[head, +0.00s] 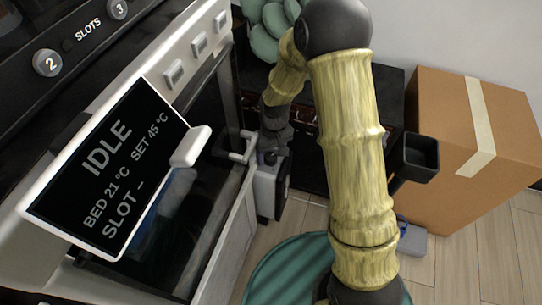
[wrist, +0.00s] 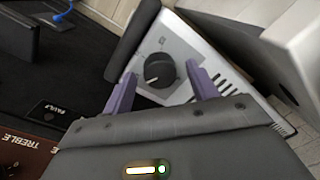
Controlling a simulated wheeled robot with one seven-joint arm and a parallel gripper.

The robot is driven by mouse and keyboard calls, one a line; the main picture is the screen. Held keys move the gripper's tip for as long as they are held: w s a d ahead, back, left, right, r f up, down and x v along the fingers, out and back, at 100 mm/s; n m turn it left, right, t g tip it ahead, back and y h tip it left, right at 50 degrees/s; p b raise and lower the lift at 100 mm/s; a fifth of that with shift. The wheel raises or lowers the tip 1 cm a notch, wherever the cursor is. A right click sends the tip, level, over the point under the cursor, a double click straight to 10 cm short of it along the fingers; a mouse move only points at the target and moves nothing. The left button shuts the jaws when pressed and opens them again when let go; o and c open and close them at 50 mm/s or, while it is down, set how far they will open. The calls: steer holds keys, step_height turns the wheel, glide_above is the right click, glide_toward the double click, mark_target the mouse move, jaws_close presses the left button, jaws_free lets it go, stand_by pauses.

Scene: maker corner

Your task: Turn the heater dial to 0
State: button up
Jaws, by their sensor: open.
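The heater dial (wrist: 160,70) is a round black knob on a pale grey face of the heater (wrist: 188,48), with a small white mark pointing to the lower left in the wrist view. I cannot read any numbers around it. My gripper (wrist: 160,74) is open, with one purple finger on each side of the dial; whether they touch it I cannot tell. In the head view, the heater (head: 266,188) is a pale box with dark sides, and my gripper (head: 272,142) is just above it, its fingers not clear there.
A cardboard box (head: 475,125) stands at the right. A brown panel labelled TREBLE (wrist: 25,145) is at lower left in the wrist view.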

steer(key=shift+f, duration=0.1)
steer(key=c, duration=1)
